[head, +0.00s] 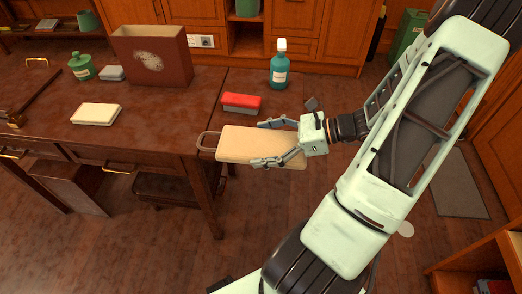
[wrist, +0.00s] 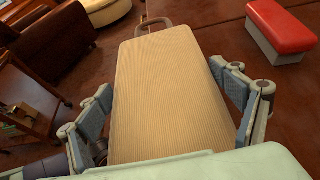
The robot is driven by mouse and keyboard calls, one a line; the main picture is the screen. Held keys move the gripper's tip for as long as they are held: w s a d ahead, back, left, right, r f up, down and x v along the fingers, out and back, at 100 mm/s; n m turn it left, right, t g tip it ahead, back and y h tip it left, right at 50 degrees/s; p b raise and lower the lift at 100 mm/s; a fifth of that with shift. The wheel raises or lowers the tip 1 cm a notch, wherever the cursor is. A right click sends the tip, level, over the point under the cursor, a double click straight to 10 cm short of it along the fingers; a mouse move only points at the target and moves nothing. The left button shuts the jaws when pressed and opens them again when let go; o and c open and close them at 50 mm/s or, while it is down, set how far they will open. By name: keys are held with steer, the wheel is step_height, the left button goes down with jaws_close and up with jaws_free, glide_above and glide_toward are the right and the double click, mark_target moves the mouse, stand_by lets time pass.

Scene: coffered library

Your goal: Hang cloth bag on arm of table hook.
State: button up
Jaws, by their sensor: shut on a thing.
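The cloth bag (head: 232,146) is a flat beige block with a rounded loop handle (head: 207,142) at its far end. My gripper (head: 258,143) has one finger along each long side of the bag and holds it by the near part, in front of the table (head: 165,130). The wrist view shows the ribbed bag (wrist: 168,85) between the fingers, its handle (wrist: 152,24) pointing away from me. A dark wooden piece with a long bar (head: 36,101) stands at the table's left edge, partly cut off; I cannot tell whether it is the table hook.
A brown box (head: 150,55), a green jar (head: 81,66), a small grey block (head: 111,73) and a cream block (head: 96,114) are further left. The table's middle front is clear.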

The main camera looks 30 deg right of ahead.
mark_target(284, 143)
steer(key=shift+f, duration=1.45)
steer(key=shift+f, duration=0.15)
steer(key=o, duration=1.2)
steer(key=shift+f+b, duration=0.1)
steer(key=shift+b, duration=0.5)
steer(key=p+v, duration=0.1)
steer(key=v, duration=0.5)
steer(key=p+v, duration=0.1)
steer(key=v, duration=0.2)
steer(key=shift+w+d+r+p, duration=0.15)
steer(key=shift+d+r+p, duration=0.15)
steer(key=shift+r, duration=0.25)
steer(key=shift+s+d+r, duration=0.2)
steer(key=shift+s+d, duration=0.15)
steer(key=shift+d, duration=0.15)
